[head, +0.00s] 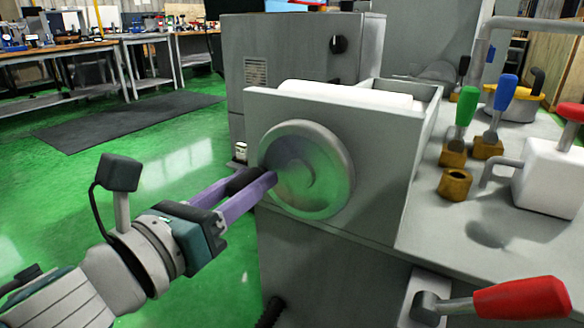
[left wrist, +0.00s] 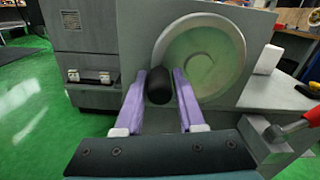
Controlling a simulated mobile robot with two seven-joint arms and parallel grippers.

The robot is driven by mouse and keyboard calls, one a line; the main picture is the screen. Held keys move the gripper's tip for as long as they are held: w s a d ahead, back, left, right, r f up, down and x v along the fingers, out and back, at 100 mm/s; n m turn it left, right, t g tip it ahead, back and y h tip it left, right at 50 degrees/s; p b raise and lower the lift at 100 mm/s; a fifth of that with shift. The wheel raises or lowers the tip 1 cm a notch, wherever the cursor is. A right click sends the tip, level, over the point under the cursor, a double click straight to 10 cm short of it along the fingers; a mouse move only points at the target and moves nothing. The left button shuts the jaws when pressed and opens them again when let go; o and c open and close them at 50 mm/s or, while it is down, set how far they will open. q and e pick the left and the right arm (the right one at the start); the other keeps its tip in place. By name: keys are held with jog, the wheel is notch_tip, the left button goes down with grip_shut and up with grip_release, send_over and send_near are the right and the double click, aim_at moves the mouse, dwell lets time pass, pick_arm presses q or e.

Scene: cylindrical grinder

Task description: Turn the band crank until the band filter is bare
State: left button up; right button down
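The band crank is a round grey-green wheel (head: 305,170) on the front of a grey housing. Its black handle (left wrist: 159,86) sticks out at the wheel's left side. My left gripper (head: 255,183) reaches in from the left, its purple fingers on both sides of the handle. The band filter (head: 350,95) is a white band across the top of the housing, partly hidden by the front panel. My right gripper is not in view.
Right of the housing, a grey deck carries green-handled (head: 466,107) and blue-handled (head: 503,95) tools, a brass ring (head: 455,184) and a white block with a red handle (head: 550,175). A red lever (head: 520,298) juts out at lower right. Green floor lies open to the left.

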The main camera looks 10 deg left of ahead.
pick_arm(q)
grip_shut()
jog(key=shift+f, duration=0.1)
dwell(0.3)
